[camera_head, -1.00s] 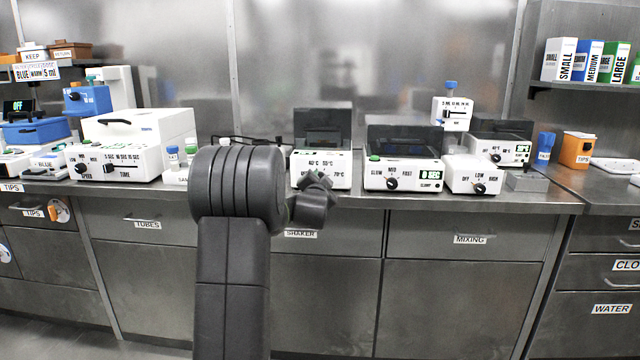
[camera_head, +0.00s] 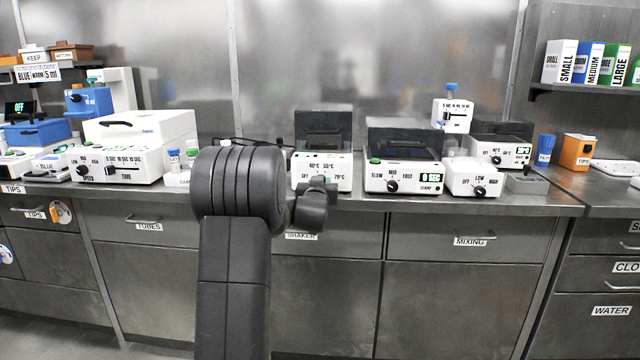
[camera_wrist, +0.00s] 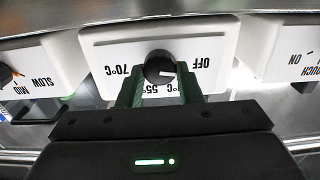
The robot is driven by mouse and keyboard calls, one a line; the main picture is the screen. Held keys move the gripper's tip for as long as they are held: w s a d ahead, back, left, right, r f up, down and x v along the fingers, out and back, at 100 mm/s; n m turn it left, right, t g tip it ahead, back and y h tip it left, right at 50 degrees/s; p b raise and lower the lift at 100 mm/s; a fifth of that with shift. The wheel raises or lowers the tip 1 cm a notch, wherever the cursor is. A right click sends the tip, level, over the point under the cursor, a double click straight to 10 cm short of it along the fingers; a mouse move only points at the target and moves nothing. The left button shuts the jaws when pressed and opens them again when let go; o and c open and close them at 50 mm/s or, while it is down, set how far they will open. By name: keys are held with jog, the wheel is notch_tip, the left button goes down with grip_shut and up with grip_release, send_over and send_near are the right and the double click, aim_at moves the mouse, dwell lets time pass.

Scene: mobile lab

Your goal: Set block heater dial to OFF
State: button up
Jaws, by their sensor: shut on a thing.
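The block heater (camera_head: 340,178) is a white box with a dark lid, labelled OFF, 40°C, 55°C and 70°C. In the wrist view its front panel (camera_wrist: 100,50) appears upside down, with OFF at right and 70°C at left. The round black dial (camera_wrist: 158,66) sits mid-panel, its white mark pointing right, toward the OFF side. My gripper (camera_wrist: 160,80) is shut on the dial, with green fingers at either side of it. The 40°C label is partly covered there. In the head view my wrist (camera_head: 312,205) stands before the heater and hides the dial.
A white device (camera_head: 402,180) with a SLOW/MID/FAST dial stands close right of the heater. A small OFF/LOW/HIGH box (camera_head: 460,175) is further right. A larger white machine (camera_head: 150,155) stands at left. The steel counter's front edge (camera_head: 520,205) runs below them.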

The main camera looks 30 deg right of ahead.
jog(key=shift+n, duration=0.4)
jog(key=o, duration=1)
jog(key=shift+f, duration=0.1)
jog(key=shift+a, duration=0.1)
jog(key=p+v, duration=0.1)
jog(key=v, duration=1.2)
jog(key=shift+s+a, duration=0.1)
jog(key=shift+s, duration=0.25)
jog(key=b+x, duration=0.1)
jog(key=x, duration=1.3)
